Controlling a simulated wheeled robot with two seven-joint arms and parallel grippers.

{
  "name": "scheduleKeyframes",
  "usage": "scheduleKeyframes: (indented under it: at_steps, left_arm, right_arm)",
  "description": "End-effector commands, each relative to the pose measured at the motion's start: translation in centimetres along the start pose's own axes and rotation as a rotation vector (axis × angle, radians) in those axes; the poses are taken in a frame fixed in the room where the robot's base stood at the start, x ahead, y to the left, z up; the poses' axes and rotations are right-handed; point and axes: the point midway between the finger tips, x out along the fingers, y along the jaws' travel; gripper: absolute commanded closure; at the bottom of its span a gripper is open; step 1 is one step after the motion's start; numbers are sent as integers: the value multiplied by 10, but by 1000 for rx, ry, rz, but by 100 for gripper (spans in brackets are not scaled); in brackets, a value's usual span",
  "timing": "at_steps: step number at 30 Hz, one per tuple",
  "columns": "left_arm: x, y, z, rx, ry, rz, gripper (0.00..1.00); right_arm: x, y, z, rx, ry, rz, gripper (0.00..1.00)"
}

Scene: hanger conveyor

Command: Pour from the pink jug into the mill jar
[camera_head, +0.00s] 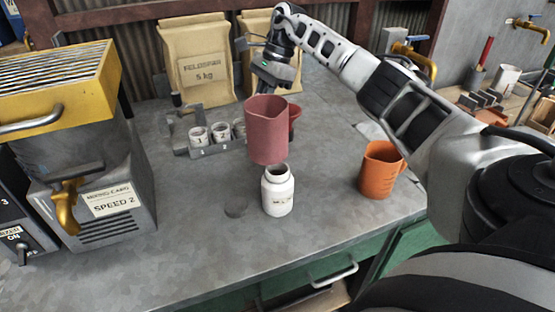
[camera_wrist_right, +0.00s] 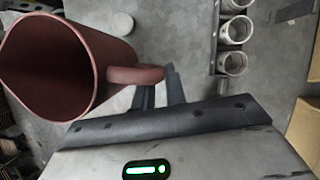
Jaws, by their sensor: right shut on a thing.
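The pink jug (camera_head: 267,132) is held in the air, close to upright, just above and slightly left of the white mill jar (camera_head: 277,192). The jar stands upright on the bench with its mouth open and a small label on its front. My right gripper (camera_head: 268,84) is shut on the jug's handle. In the right wrist view the jug (camera_wrist_right: 60,70) shows its open mouth, and my right gripper's fingers (camera_wrist_right: 158,90) are at its handle. I cannot make out any contents or a stream. My left gripper is out of view.
An orange jug (camera_head: 378,172) stands right of the jar. Small white cups in a grey rack (camera_head: 210,150) sit behind left, before two paper sacks (camera_head: 198,62). A yellow-topped machine (camera_head: 60,90) fills the left. The bench in front of the jar is clear.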

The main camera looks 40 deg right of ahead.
Motion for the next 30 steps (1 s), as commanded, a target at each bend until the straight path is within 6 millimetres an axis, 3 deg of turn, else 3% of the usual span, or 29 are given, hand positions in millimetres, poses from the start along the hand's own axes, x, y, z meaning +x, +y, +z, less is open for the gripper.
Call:
scheduleKeyframes:
  at_steps: [18, 30]
  left_arm:
    - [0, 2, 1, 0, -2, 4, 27]
    - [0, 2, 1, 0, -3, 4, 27]
  right_arm:
    - [-28, 0, 11, 0, 0, -3, 100]
    - [-28, 0, 12, 0, 0, -3, 100]
